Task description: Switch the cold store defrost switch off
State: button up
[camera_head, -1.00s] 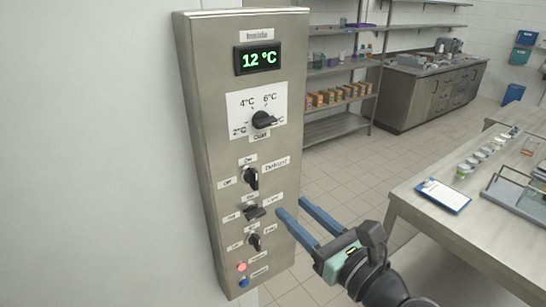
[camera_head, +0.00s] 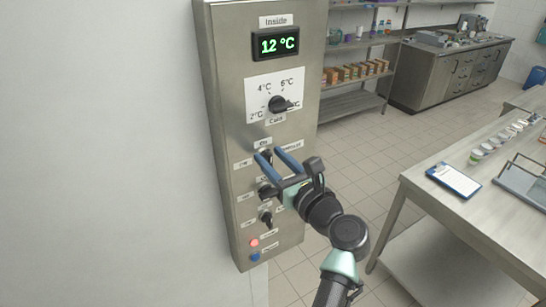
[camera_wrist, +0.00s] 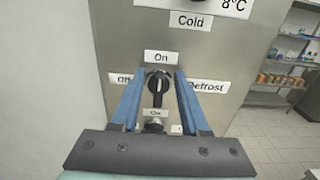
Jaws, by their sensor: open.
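The defrost switch (camera_wrist: 158,84) is a black rotary knob on the steel control panel (camera_head: 225,95). In the wrist view it lies between my two blue fingers, with an "On" label (camera_wrist: 162,57) above it, an "Off" label (camera_wrist: 124,79) at left and a "Defrost" label (camera_wrist: 206,86) at right. Its white mark points up, toward "On". My gripper (camera_head: 275,153) is open around the knob's sides. I cannot tell whether a finger touches it. In the head view my fingers partly hide the knob.
The display (camera_head: 276,44) reads 12 °C above a temperature dial (camera_head: 279,104). Two more black switches (camera_head: 267,192) and red and blue buttons (camera_head: 254,242) sit below. A steel table (camera_head: 420,187) with a clipboard (camera_head: 454,180) stands at right.

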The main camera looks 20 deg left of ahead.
jog(key=shift+c, duration=0.3)
grip_shut()
jog(key=n+b, duration=0.1)
jog(key=n, duration=0.2)
jog(key=n+b, duration=0.1)
jog(key=shift+s+a+f+n+b, duration=0.2)
jog(key=shift+s+f+n+b, duration=0.05)
jog(key=shift+s+n+b, duration=0.1)
jog(key=shift+s+a+f+n+b, duration=0.15)
jog(key=shift+f+n+b, duration=0.1)
jog(key=shift+n+b, duration=1.75)
jog(key=shift+s+a+f+n+b, duration=0.1)
jog(key=shift+f+n+b, duration=0.15)
jog(key=shift+n+b, duration=1.8)
jog(key=shift+s+a+f+n+b, duration=0.2)
jog(key=shift+n+b, duration=1.15)
jog(key=shift+n, duration=1.25)
jog(key=shift+d, duration=0.1)
